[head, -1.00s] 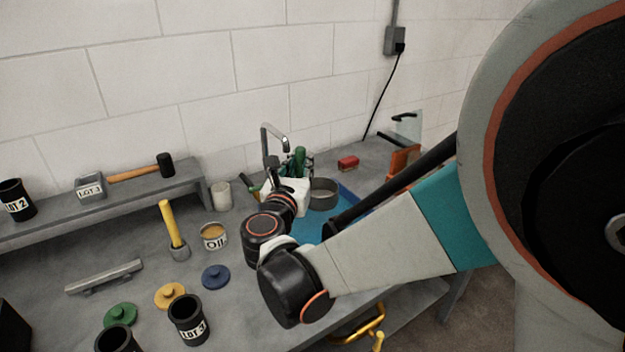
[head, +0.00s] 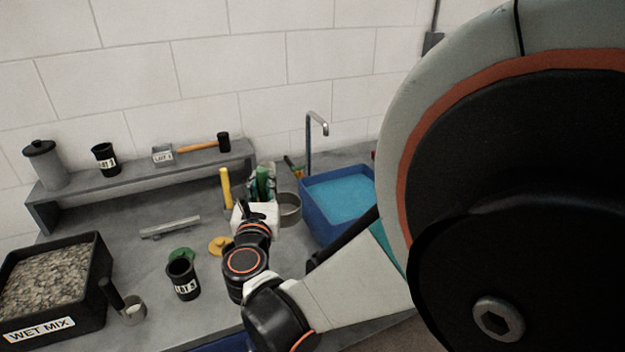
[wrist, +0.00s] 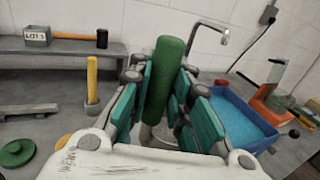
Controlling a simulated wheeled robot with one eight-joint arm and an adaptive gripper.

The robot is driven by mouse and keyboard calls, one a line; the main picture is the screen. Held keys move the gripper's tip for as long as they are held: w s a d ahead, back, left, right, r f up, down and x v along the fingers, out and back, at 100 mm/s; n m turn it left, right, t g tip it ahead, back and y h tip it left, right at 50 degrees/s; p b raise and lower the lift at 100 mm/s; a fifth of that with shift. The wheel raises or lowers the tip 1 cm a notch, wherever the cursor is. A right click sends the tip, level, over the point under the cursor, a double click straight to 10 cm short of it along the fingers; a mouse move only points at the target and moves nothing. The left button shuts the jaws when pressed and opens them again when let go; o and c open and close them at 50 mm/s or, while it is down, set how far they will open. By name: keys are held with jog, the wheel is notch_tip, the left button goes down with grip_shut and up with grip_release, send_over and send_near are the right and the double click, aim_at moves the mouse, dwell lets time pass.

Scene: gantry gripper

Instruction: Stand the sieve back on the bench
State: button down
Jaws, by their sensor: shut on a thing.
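The sieve is a round grey metal pan (head: 289,209) with a green handle (wrist: 163,75). In the head view it shows just right of my gripper (head: 263,184), left of the blue water tub (head: 318,215). My gripper is shut on the green handle, which stands upright between the teal finger pads in the wrist view (wrist: 165,95). The pan is mostly hidden by my gripper in the wrist view. The grey bench (head: 205,265) lies below; I cannot tell whether the sieve touches it.
A yellow-handled tool (head: 225,188) stands left of my gripper. A black LOT cup (head: 182,279), green lid (head: 181,254) and yellow lid (head: 217,246) lie in front. A tap (head: 311,140) rises behind the tub. A WET MIX tray (head: 98,265) fills the left.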

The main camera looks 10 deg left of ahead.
notch_tip(320, 180, down, 18)
jog(key=b, duration=1.1)
jog(key=shift+r, duration=0.15)
jog(key=c, duration=1.8)
grip_release()
jog(key=o, duration=0.3)
jog(key=shift+s+d, duration=0.3)
jog(key=shift+s, duration=1.65)
jog(key=shift+s+d, duration=0.35)
jog(key=shift+s, duration=1.6)
jog(key=shift+s+d, duration=0.3)
jog(key=shift+s, duration=1.65)
